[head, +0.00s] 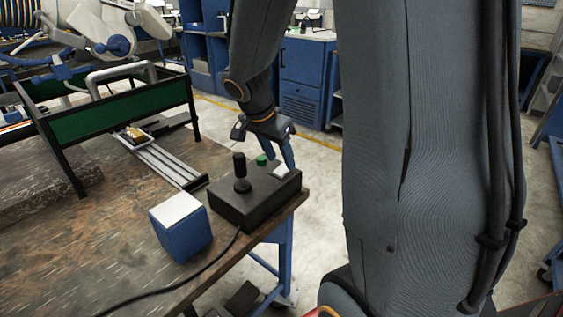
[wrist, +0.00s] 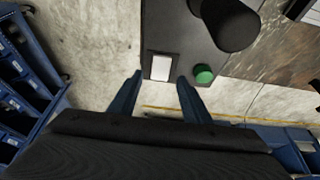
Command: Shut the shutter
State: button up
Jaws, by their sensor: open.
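A black control box (head: 258,208) sits near the table's right corner. It carries a black joystick (head: 240,172), a green button (head: 262,160) and a pale flat plate (head: 284,170). I cannot tell which part is the shutter. My gripper (head: 283,158) is open and empty, pointing down at the box's far right end. In the wrist view, its blue fingertips (wrist: 160,78) lie on either side of the pale plate (wrist: 161,67), with the green button (wrist: 204,74) just right of the right finger. Whether the fingers touch the box is unclear.
A blue block with a pale top (head: 180,225) stands left of the box on the worn table (head: 110,240). A black cable (head: 190,282) runs from the box. Behind are a metal rail (head: 165,160) and a green-panelled frame (head: 120,110). Floor lies beyond the table's right edge.

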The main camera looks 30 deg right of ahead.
jog(key=v, duration=0.5)
dwell(0.4)
